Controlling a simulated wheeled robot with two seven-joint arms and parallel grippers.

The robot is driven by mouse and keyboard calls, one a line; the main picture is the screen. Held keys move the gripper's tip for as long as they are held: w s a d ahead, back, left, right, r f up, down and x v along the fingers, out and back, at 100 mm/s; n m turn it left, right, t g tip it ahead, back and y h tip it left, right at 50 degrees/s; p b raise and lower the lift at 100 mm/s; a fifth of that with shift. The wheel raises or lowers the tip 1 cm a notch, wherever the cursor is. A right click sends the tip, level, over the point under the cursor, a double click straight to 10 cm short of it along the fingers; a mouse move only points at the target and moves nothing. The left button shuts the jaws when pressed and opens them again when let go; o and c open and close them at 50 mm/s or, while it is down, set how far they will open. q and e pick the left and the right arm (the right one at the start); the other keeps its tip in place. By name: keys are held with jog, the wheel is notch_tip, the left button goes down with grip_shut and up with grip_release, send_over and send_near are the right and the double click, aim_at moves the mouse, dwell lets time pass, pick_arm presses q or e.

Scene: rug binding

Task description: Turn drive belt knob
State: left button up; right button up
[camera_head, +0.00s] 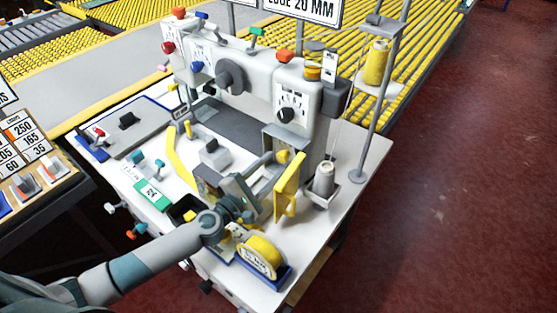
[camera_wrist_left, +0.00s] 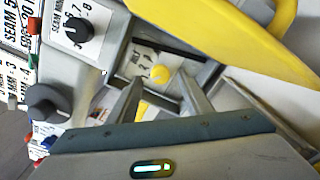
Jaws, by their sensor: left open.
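My left gripper (camera_head: 262,174) is at the front of the white sewing machine (camera_head: 255,85), reaching in low beside the yellow guard plate (camera_head: 290,186). In the left wrist view its two fingers (camera_wrist_left: 160,100) are apart with nothing held between them. A small round yellow knob (camera_wrist_left: 160,74) on a pale labelled plate shows just beyond the fingertips, apparently not touched. Black dial knobs sit on the machine: a large one (camera_head: 230,75) and one on a numbered dial (camera_head: 286,115). My right gripper is not in view.
A yellow tape roll (camera_head: 264,252) sits on the table's front corner below my wrist. A curved yellow arm (camera_head: 182,160) is at left. Red floor on the right is clear.

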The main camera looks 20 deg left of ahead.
aim_at(281, 159)
pick_arm(q)
jog(key=x, duration=0.3)
jog(key=shift+w+d, duration=0.25)
jog(key=shift+w, duration=0.2)
jog(key=c, duration=1.1)
jog(key=shift+o, duration=0.2)
jog(key=shift+p, duration=0.35)
